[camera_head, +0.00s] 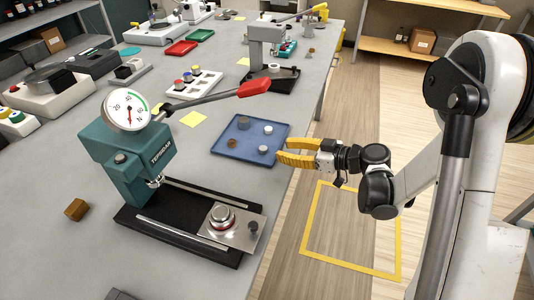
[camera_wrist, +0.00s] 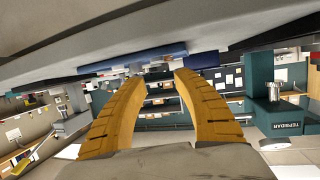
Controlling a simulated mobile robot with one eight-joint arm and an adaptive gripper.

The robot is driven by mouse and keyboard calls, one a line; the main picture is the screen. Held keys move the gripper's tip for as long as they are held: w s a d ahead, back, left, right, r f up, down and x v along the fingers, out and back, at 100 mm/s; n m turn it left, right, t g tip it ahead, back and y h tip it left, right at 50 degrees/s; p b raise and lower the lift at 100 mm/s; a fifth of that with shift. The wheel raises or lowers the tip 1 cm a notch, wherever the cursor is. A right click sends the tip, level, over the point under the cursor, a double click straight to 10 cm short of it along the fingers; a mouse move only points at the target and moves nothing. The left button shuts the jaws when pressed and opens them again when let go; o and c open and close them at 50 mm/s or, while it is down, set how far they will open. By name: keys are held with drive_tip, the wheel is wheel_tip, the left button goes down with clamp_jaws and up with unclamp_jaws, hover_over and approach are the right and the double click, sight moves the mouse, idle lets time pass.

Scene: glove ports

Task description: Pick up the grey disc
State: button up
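A blue tray (camera_head: 222,150) lies on the grey bench near its right edge. In it stands a grey disc (camera_head: 243,122) at the back left. Two lighter pale grey discs, one at the back right (camera_head: 268,129) and one at the front right (camera_head: 263,150), and a brown piece (camera_head: 232,143) are also in it. My gripper (camera_head: 281,153), with yellow fingers, is just right of the tray, pointing toward it. The wrist view shows the fingers (camera_wrist: 160,76) apart with nothing between them. I cannot make out the grey disc in the wrist view.
A teal press (camera_head: 128,150) with a dial and a red-tipped lever (camera_head: 253,89) stands left of the tray; the lever reaches toward the tray's back. A second grey press (camera_head: 266,50) stands behind the tray. A brown cube (camera_head: 76,209) lies at the left. Floor right of the bench is open.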

sight(266, 149)
drive_tip(key=x, duration=0.3)
drive_tip(key=shift+d+f, duration=0.1)
drive_tip(key=b+x, duration=0.1)
drive_tip(key=x, duration=0.1)
drive_tip(key=f+b+x, duration=0.1)
drive_tip(key=x, duration=0.1)
drive_tip(key=shift+w+b, duration=0.1)
drive_tip(key=shift+b, duration=0.3)
drive_tip(key=shift+w+a+f, duration=0.1)
drive_tip(key=shift+w+a, duration=0.05)
drive_tip(key=shift+a, duration=0.15)
drive_tip(key=c, duration=0.7)
